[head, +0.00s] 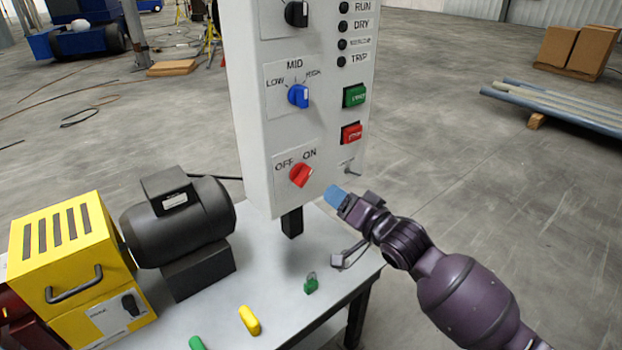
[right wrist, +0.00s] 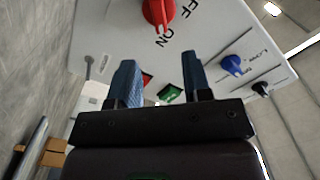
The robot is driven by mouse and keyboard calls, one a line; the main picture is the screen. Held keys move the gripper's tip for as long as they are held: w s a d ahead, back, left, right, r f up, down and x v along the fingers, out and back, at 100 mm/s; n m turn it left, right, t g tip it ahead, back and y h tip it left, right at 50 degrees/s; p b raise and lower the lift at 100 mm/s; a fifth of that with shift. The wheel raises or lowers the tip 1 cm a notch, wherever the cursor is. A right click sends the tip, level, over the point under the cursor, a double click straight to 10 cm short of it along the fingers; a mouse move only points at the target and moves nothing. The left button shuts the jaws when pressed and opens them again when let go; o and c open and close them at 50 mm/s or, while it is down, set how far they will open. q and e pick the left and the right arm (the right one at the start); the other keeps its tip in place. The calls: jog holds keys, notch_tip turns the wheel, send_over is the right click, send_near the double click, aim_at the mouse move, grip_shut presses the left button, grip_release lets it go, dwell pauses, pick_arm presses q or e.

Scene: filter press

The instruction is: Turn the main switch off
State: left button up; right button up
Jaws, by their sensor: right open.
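The main switch is a red rotary knob (head: 301,175) low on the white control panel (head: 255,120), under the labels OFF and ON. Its pointer tilts up and right, toward ON. In the right wrist view the red knob (right wrist: 157,12) lies beyond the fingertips, at the top edge and partly cut off. My right gripper (head: 334,194) is just right of and below the knob in the head view, apart from it. Its two blue fingers stand apart with nothing between them in the right wrist view (right wrist: 160,65). My left gripper is not in view.
Above the switch are a blue selector (head: 298,96), a green button (head: 354,96) and a red button (head: 351,133). A small key-like part (head: 352,170) sticks out near my gripper. The table (head: 275,285) below holds a motor (head: 180,220), a yellow box (head: 65,250) and small loose items.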

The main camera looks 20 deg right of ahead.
aim_at(308, 176)
jog(key=b+x, duration=0.1)
jog(key=x, duration=0.9)
jog(key=shift+f, duration=0.15)
grip_shut()
